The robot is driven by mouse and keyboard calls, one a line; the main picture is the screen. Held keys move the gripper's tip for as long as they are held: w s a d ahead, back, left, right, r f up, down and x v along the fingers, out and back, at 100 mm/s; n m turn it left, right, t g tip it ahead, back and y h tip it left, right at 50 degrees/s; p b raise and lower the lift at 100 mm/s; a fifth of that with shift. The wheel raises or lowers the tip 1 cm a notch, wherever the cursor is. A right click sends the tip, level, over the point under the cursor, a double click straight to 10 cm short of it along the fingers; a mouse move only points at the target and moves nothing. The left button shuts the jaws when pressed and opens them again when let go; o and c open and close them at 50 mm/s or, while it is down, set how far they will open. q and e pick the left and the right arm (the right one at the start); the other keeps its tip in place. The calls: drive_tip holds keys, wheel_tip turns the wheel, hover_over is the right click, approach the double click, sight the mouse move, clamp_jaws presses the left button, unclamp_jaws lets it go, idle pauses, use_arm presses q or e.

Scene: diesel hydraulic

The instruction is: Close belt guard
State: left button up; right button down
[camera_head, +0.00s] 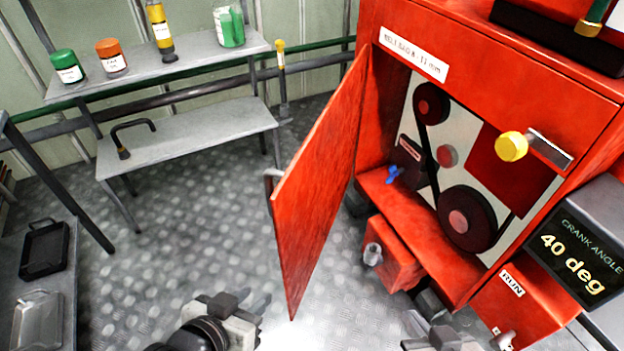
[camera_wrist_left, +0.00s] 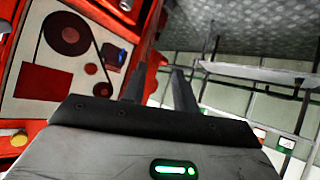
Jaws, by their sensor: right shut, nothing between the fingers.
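The belt guard (camera_head: 318,175) is a red hinged door that stands swung open on the left side of the red engine housing. Behind it the pulleys (camera_head: 467,218) and black belt are exposed. A grey handle (camera_head: 271,180) shows partly at the door's left edge. My left gripper (camera_head: 246,303) is low in the head view, left of the door's bottom corner, apart from it as far as I can tell. In the left wrist view its fingers (camera_wrist_left: 160,82) are apart with nothing visible between them. My right gripper (camera_head: 428,326) is shut and empty below the housing, partly cut off.
A yellow knob (camera_head: 511,146) and a crank angle display (camera_head: 577,255) reading 40 deg are at the right. A shelf (camera_head: 190,66) with bottles and a lower bench (camera_head: 190,140) stand at the back left. Floor left of the door is clear.

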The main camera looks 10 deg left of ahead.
use_arm(q)
drive_tip(key=m+g+h, duration=0.4)
drive_tip(key=m+h, duration=0.8)
drive_tip(key=h, duration=0.1)
approach(268, 185)
drive_tip(key=x, duration=0.3)
drive_tip(key=p+x, duration=0.1)
drive_tip(key=x, duration=0.6)
drive_tip(key=shift+w+a+f+p, duration=0.1)
drive_tip(key=shift+w+f+p, duration=0.25)
drive_tip(key=shift+f+p, duration=0.05)
